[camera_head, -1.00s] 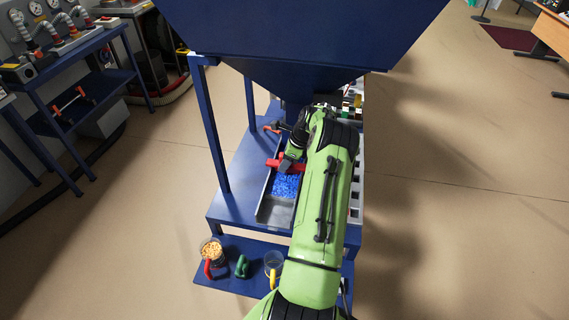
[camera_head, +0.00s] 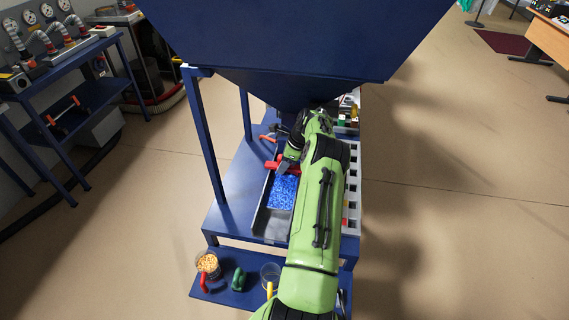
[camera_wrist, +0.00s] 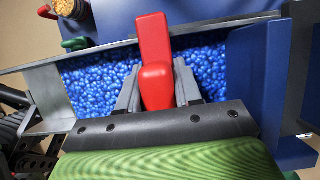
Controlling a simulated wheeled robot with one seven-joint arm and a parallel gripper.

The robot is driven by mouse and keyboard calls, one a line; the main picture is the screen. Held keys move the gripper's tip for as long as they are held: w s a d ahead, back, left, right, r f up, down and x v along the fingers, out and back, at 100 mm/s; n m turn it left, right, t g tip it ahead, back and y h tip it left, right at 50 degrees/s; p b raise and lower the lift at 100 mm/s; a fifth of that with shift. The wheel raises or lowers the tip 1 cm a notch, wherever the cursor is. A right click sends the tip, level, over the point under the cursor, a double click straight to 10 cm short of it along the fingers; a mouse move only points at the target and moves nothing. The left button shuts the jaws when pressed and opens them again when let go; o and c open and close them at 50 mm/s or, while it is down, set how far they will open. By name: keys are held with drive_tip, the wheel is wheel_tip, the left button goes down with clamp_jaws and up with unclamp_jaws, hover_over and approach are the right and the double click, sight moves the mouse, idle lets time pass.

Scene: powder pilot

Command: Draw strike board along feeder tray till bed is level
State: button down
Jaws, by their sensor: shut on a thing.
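The feeder tray (camera_head: 264,222) is a grey metal trough on the blue stand, under the hopper. Blue granules (camera_head: 283,192) lie in it, and its near end shows bare metal. The granule bed also fills most of the tray in the wrist view (camera_wrist: 95,85). The red strike board (camera_head: 274,164) crosses the tray; its red handle (camera_wrist: 155,60) shows in the wrist view. My gripper (camera_wrist: 158,88) is shut on this handle, with a grey finger on each side. The board's lower edge is hidden. In the head view my green arm covers the tray's right side.
The blue hopper (camera_head: 300,40) hangs low over the tray's far end, with a stand leg (camera_head: 207,130) at left. A cup of orange granules (camera_head: 208,263), a green object (camera_head: 239,279) and a clear cup (camera_head: 270,271) stand on the lower shelf. A grey slotted rack (camera_head: 352,190) lies right.

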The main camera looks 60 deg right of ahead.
drive_tip(key=shift+w+d, duration=0.15)
drive_tip(key=shift+d, duration=0.25)
drive_tip(key=shift+a, duration=0.1)
drive_tip(key=shift+r, duration=0.1)
